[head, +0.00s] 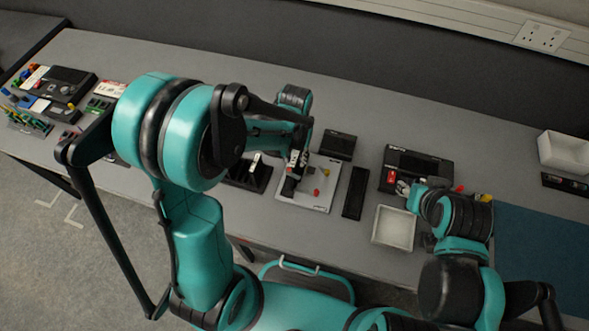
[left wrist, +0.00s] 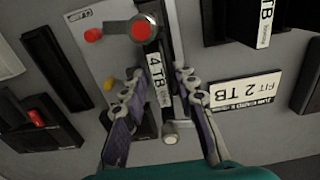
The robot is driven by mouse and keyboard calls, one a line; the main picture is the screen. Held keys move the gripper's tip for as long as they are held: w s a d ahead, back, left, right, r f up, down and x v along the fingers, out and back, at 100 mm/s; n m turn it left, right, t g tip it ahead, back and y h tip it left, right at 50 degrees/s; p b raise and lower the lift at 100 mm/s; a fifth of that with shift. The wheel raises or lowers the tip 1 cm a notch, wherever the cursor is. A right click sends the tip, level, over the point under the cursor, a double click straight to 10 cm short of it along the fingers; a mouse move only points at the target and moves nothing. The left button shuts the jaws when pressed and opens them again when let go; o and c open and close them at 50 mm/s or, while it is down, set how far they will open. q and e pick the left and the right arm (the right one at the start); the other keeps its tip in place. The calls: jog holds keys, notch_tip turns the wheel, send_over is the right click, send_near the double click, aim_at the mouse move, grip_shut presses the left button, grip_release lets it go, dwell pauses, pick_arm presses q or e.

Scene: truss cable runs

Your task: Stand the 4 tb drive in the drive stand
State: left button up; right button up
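The 4 TB drive (left wrist: 158,78) is a dark, narrow block with a white "4 TB" label, over the white panel (left wrist: 97,52). My left gripper (left wrist: 160,76) has a fingertip close against each side of it and looks shut on it. In the head view my left gripper (head: 296,160) is over the white panel (head: 322,193); I cannot tell whether the drive touches the panel. The black drive stand (head: 247,175) is left of it, partly behind my arm. My right gripper (head: 404,188) is beside the pale tray; its finger opening is unclear.
A "FIT 2 TB" card (left wrist: 245,97) and another TB-labelled drive (left wrist: 265,22) are on the right in the left wrist view. A red round knob (left wrist: 143,29) is close to the drive. A pale tray (head: 394,229) and black device (head: 418,165) are near my right gripper.

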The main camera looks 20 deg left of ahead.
pick_arm(q)
grip_shut()
jog(key=shift+r, duration=0.1)
jog(key=shift+r+p, duration=3.3)
jog(key=shift+r, duration=1.15)
jog(key=shift+r, duration=0.1)
